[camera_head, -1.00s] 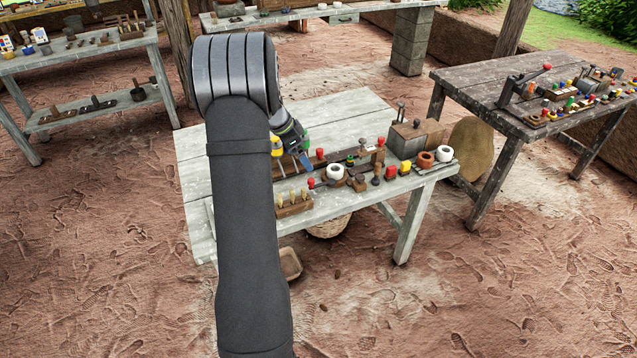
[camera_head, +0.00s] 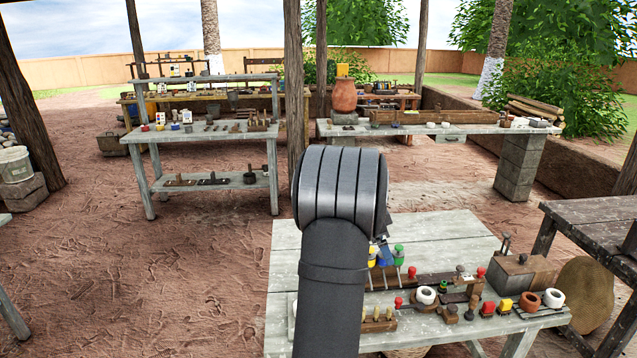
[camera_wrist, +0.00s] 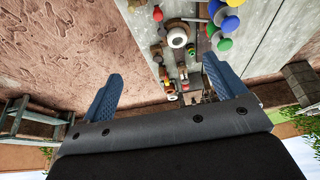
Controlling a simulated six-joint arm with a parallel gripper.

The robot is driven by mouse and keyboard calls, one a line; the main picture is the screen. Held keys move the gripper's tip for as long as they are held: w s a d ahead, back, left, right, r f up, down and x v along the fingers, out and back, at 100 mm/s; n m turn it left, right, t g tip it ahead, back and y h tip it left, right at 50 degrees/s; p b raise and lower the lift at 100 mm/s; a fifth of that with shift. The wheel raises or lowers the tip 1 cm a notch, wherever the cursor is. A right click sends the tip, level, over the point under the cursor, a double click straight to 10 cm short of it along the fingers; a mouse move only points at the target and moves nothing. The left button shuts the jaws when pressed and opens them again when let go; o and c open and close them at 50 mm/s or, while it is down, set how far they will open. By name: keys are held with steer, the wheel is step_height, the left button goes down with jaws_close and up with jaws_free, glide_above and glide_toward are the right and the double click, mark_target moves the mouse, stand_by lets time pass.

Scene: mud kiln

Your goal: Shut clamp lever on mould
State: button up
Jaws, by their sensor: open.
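I cannot pick out the clamp lever or its mould for certain. A brown and grey block (camera_head: 520,275) with thin upright rods stands at the back right of the near grey table (camera_head: 300,262). Dark wooden strips with red knobs (camera_head: 481,272) lie left of it, with a white ring (camera_head: 427,295) among them. In the head view my arm hides my gripper. In the wrist view my gripper (camera_wrist: 161,67) shows two blue fingers wide apart, with nothing held between them. The white ring (camera_wrist: 177,38) and small fittings appear beyond the fingers; contact cannot be told.
Yellow, blue and green handled tools (camera_head: 386,256) stand beside my arm. A dark table (camera_head: 590,212) stands right. The table's back left is bare.

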steer(key=c, duration=0.7)
steer(key=shift+d+f+n, duration=0.25)
steer(key=shift+f+n, duration=0.25)
steer(key=shift+f, duration=0.05)
steer(key=c, duration=0.7)
steer(key=d+f+n+t+y, duration=0.1)
steer(key=f+n, duration=0.1)
steer(key=n, duration=0.1)
steer(key=d+f+n+t+y, duration=0.1)
steer(key=d+f+n, duration=0.1)
steer(key=f+n, duration=0.1)
steer(key=s+d+f+n, duration=0.1)
steer(key=d+f+n, duration=0.1)
steer(key=f+n, duration=0.1)
steer(key=shift+f+n+t+y, duration=0.15)
steer(key=shift+n+t+y, duration=0.25)
jaws_close()
steer(key=shift+s+d+f+n+t, duration=0.1)
steer(key=shift+d+f+n+t, duration=0.2)
steer(key=shift+d+f+n, duration=0.55)
steer(key=shift+a+r, duration=0.25)
